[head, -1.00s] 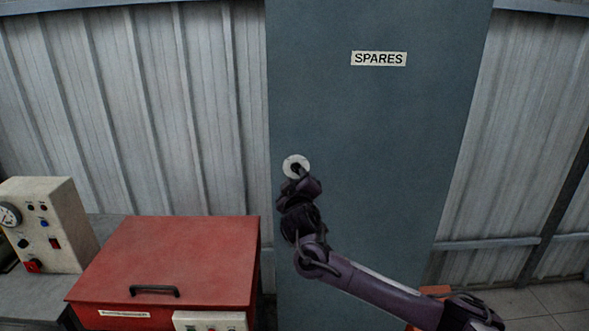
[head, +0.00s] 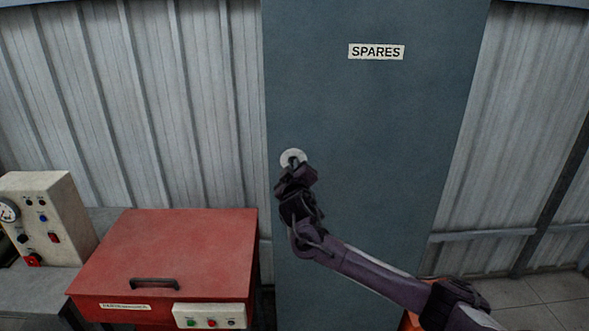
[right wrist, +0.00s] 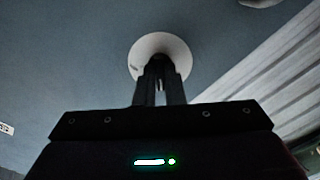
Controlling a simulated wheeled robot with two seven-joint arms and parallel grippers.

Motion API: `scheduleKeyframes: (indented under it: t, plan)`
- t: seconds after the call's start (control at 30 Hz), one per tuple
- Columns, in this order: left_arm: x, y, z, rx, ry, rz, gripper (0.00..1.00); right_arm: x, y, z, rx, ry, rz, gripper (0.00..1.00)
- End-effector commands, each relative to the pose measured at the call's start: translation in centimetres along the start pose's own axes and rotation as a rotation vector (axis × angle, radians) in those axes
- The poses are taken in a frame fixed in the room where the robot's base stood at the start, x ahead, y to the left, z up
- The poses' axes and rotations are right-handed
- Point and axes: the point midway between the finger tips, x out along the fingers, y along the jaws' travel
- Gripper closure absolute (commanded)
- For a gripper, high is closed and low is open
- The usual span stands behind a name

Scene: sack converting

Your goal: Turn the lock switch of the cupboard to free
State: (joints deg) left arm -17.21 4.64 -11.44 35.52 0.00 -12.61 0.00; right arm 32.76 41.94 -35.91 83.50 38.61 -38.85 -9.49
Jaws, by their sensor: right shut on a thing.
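The cupboard (head: 375,150) is a tall blue-grey door with a SPARES label (head: 376,52) near its top. The lock switch shows as a pale round plate (head: 288,157) near the door's left edge, and the plate also shows in the right wrist view (right wrist: 172,44). My right gripper (head: 294,164) is at the plate, with its fingers (right wrist: 160,78) shut on the switch's knob. The knob is mostly hidden between the fingers, so its angle is hard to tell. My left gripper is in neither view.
A red box (head: 170,255) with a black handle and a button panel stands at the lower left. A beige control unit (head: 50,215) with a gauge is left of it. Corrugated wall panels (head: 150,100) flank the cupboard. Something orange is partly hidden behind my right arm.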

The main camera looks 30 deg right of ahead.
Motion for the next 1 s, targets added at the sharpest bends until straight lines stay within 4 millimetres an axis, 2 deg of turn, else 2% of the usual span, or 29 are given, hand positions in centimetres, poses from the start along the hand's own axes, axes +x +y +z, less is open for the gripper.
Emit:
scheduleKeyframes:
  t: [0.37, 1.0]
  plan:
    - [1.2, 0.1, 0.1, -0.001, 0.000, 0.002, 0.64, -0.1, -0.4, 0.3, 0.102, -0.002, -0.003, 1.00]
    - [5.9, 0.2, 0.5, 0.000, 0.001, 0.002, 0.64, 0.0, -0.6, 0.3, 0.676, -0.003, -0.003, 1.00]
